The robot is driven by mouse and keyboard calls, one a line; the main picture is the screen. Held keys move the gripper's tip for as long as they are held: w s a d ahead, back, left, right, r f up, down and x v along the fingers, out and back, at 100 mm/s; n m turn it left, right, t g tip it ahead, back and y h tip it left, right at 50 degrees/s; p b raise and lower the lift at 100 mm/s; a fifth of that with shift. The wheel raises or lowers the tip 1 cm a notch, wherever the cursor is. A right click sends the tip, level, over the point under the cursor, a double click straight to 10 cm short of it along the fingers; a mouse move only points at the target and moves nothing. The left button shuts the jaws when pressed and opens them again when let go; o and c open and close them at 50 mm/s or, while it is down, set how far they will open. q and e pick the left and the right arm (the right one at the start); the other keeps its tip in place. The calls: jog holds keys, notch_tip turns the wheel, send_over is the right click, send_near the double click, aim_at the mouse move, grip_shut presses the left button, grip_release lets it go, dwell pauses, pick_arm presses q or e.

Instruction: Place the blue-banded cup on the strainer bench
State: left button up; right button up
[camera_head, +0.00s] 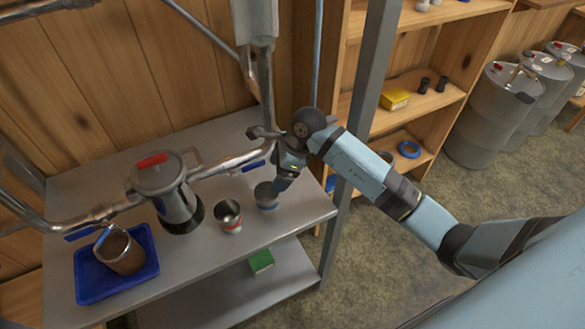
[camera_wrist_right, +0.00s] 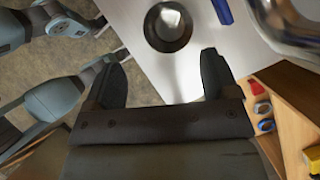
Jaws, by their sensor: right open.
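The blue-banded cup (camera_head: 266,196), a small metal cup, stands upright near the right end of the grey metal bench (camera_head: 305,212). My right gripper (camera_head: 282,184) is right above and beside it and partly hides it. In the right wrist view, the gripper (camera_wrist_right: 162,62) is open with nothing between its fingers. A round metal cup (camera_wrist_right: 168,26) stands just beyond the fingertips there; its band cannot be made out. I cannot tell from labels whether this bench is the strainer bench. My left gripper is not seen.
A red-banded cup (camera_head: 229,217) stands close left of the blue-banded cup. A metal pot with a red handle (camera_head: 178,193) and a blue tray (camera_head: 90,285) holding a brown vessel (camera_head: 121,252) are further left. A post (camera_head: 345,210) and wooden shelves (camera_head: 436,98) stand right.

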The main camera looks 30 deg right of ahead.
jog(key=s+a+r+m+t+y, duration=0.4)
jog(key=s+a+m+t+y, duration=0.2)
jog(key=s+a+m+y, duration=0.5)
jog(key=d+f+m+t+h, duration=0.3)
jog(key=d+m+t+h, duration=0.15)
jog(key=m, duration=0.65)
jog(key=d+f+m+t+h, duration=0.25)
jog(key=m+t, duration=0.25)
jog(key=m, duration=0.7)
jog(key=s+d+f+m+g+h, duration=0.4)
jog(key=s+f+m+g+h, duration=0.1)
jog(key=s+f+m, duration=0.6)
jog(key=shift+s+f+m+g+h, duration=0.4)
jog(key=shift+m+g, duration=0.15)
jog(key=shift+m, duration=0.35)
